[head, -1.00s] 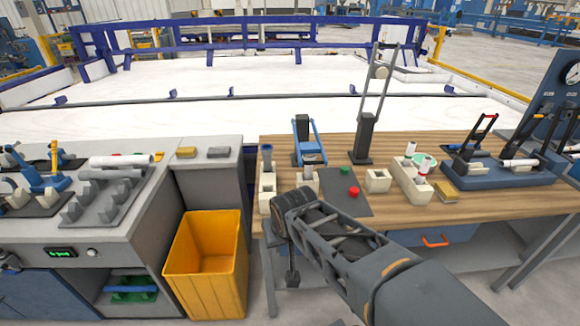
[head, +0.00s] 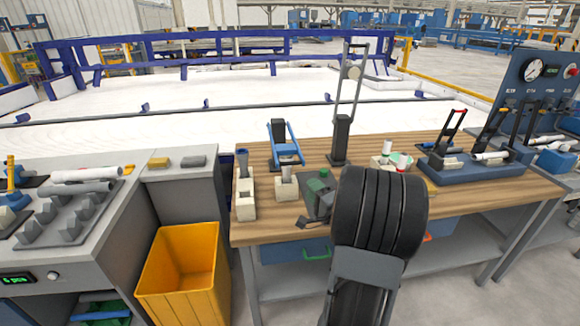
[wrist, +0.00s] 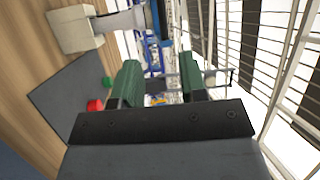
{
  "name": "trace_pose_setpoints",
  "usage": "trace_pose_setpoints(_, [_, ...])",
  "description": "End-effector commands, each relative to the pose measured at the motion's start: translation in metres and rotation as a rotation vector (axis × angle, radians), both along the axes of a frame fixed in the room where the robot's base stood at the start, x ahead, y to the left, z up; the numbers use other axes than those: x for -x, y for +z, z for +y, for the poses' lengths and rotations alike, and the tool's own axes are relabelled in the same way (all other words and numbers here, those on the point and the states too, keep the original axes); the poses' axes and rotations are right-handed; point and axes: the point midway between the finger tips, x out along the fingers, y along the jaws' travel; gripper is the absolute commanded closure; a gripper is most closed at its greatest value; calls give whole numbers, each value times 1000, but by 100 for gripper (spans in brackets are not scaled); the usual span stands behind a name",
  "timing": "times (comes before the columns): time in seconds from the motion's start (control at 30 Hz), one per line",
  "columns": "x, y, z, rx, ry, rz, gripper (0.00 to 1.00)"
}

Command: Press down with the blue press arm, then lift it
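The blue press (head: 288,152) stands near the back of the wooden table in the head view, with a dark post and a blue frame sloping down towards the front. Its height setting is hard to tell. Blue parts (wrist: 153,50) show beyond my fingertips in the wrist view. My gripper (wrist: 160,78) has two green fingers set apart with nothing between them. In the head view my dark wrist hides much of the gripper, which is low over the table, right of and in front of the press, not touching it as far as I can see.
A pale block with a grey cylinder (head: 286,185) stands in front of the press. A dark plate carries green (head: 325,172) and red (wrist: 95,105) buttons. A tall grey press (head: 342,140) stands to the right. A yellow bin (head: 183,275) is at left.

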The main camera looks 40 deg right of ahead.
Motion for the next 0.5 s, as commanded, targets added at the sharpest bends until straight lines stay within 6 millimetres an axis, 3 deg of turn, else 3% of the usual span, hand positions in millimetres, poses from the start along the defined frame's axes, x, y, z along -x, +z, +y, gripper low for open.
trace_pose_setpoints(0.17, [-13,3,-1,-28,21,-23,61])
trace_pose_setpoints(0.5, [-77,15,-4,-27,21,-23,61])
